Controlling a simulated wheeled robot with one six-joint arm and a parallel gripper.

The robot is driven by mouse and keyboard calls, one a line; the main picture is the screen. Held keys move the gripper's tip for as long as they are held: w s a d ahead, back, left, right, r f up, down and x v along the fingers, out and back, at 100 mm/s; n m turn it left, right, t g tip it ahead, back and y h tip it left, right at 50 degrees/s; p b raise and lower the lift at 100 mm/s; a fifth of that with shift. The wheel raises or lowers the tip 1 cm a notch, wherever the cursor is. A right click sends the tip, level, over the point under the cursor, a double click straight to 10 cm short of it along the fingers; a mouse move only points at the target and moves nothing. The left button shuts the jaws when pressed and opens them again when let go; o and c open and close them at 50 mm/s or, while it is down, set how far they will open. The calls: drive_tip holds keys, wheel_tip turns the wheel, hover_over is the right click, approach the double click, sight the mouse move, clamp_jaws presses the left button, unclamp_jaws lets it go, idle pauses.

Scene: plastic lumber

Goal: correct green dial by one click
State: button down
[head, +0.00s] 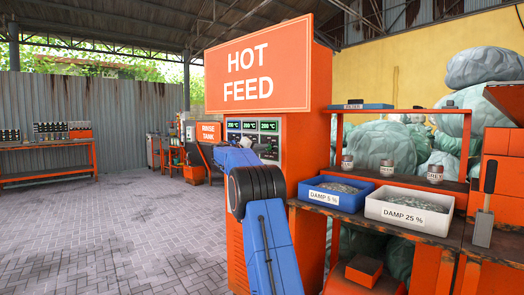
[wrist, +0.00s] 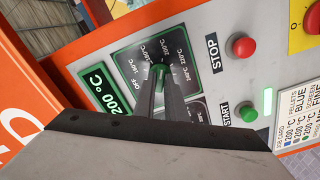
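The green dial (wrist: 158,69) is on a dark scale plate in the wrist view, with temperature marks and OFF around it. A green-lit display (wrist: 104,89) beside it reads 200 °C. My gripper (wrist: 160,83) has its two dark fingers close together, one on each side of the dial; they look shut on it. The fingers cover part of the dial, and I cannot tell which mark it points to.
A red STOP button (wrist: 244,48) and a green START button (wrist: 249,114) stick out near the dial. A job card (wrist: 298,120) is at the right edge. The DAMP 5 % bin (head: 337,197) and DAMP 25 % bin (head: 408,214) stand on a bench to the right.

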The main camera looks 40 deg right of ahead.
drive_tip(key=shift+n, duration=3.9)
drive_tip(key=c, duration=1.8)
unclamp_jaws()
drive_tip(key=shift+a, duration=0.1)
drive_tip(key=s+a, duration=0.1)
drive_tip(key=a, duration=1.6)
drive_tip(key=shift+s, duration=0.15)
